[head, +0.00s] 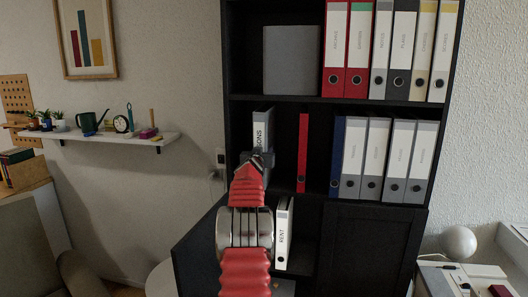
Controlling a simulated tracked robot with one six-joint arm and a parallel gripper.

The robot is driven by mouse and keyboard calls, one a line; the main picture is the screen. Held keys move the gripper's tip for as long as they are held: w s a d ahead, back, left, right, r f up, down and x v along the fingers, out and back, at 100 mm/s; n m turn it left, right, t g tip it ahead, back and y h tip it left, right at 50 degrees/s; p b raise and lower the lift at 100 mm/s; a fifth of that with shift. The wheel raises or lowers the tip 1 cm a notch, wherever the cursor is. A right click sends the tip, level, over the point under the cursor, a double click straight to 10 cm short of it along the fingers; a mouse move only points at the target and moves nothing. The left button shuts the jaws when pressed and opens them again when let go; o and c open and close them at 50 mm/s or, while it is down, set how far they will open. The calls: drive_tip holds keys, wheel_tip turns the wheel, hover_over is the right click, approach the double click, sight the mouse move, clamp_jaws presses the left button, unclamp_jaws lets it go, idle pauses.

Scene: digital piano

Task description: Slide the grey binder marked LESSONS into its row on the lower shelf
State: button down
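The grey binder (262,125) stands upright in front of or inside the left end of the open shelf below the top row. Its white spine label reads "...SONS"; the rest is hidden behind my gripper. My gripper (258,157) has its dark fingers on both sides of the lower spine and appears shut on it. I cannot tell how deep the binder is in the shelf. On the same shelf, a thin red binder (303,152) stands to the right with a gap between. Further right stand a dark blue binder (335,157) and several grey binders (375,160).
The black shelf unit (300,101) has a full upper row at right and a grey panel-like box (291,60) at left. A white RENT binder (283,234) stands in the compartment below, beside my arm. A wall shelf (110,136) with small items is at left.

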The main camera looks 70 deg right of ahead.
drive_tip(key=c, duration=1)
unclamp_jaws()
drive_tip(key=shift+f, duration=0.1)
drive_tip(key=shift+s+a, duration=0.2)
drive_tip(key=shift+a, duration=1.05)
drive_tip(key=shift+s+a, duration=0.15)
drive_tip(key=shift+a, duration=1.1)
drive_tip(key=shift+a, duration=0.1)
drive_tip(key=s+a, duration=0.2)
drive_tip(key=a, duration=1.1)
drive_tip(key=shift+a, duration=0.25)
